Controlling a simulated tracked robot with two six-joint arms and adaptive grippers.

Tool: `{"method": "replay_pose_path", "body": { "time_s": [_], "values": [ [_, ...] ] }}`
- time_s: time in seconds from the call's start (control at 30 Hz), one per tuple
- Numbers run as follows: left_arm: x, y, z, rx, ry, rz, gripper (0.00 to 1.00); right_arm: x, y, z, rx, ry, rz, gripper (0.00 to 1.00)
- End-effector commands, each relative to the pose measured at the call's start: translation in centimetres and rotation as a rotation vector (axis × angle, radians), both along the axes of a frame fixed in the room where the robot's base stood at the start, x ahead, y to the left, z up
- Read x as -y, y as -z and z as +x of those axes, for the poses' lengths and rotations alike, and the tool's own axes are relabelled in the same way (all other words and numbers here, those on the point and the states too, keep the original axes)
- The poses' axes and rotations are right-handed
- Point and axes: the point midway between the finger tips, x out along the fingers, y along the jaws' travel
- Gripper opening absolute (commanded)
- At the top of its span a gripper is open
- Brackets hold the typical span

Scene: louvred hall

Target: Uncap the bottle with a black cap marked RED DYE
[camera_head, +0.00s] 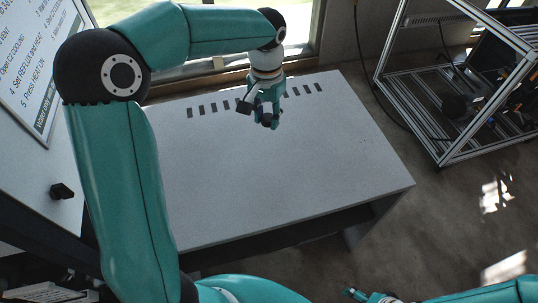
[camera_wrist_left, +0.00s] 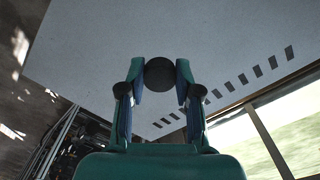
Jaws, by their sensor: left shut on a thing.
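My left gripper (camera_head: 268,118) is over the back part of the grey table, in front of the window. In the left wrist view my left gripper (camera_wrist_left: 160,78) has its two fingers closed around a dark round piece, which looks like the black cap (camera_wrist_left: 160,72). I see no bottle body or RED DYE label in either view. Whether a bottle is below the cap cannot be told. Part of my right gripper (camera_head: 370,297) shows at the bottom edge of the head view. Its fingers are too cut off to judge.
The grey table (camera_head: 330,170) is mostly bare, with a row of dark slots near its back edge. A metal frame rack (camera_head: 440,155) holding dark equipment stands at the right. A white sign board (camera_head: 40,50) is at the left.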

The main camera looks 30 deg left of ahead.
Motion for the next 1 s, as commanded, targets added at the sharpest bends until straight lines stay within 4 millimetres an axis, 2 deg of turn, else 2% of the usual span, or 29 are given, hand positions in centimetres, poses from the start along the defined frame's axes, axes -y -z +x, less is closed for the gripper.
{"method": "replay_pose_path", "body": {
  "time_s": [0.2,0.5,0.6,0.87,1.0],
  "values": [
    [1.0,4.7,0.5,-0.009,0.024,-0.001,0.00,0.0,0.0,0.0,0.000,0.000,0.000,0.85],
    [1.3,12.4,0.7,-0.008,0.031,-0.001,0.00,0.0,-0.3,0.0,0.000,0.000,0.000,0.85],
    [1.3,13.9,0.7,-0.005,0.031,-0.002,0.00,0.0,-0.4,0.0,0.000,0.000,0.000,0.85],
    [1.4,16.0,0.8,-0.005,0.031,-0.001,0.00,0.0,-0.5,0.0,0.000,0.000,0.000,0.85],
    [1.4,18.1,0.7,-0.006,0.032,-0.001,0.00,0.0,-0.6,0.0,0.000,0.000,0.000,0.85]
  ]
}}
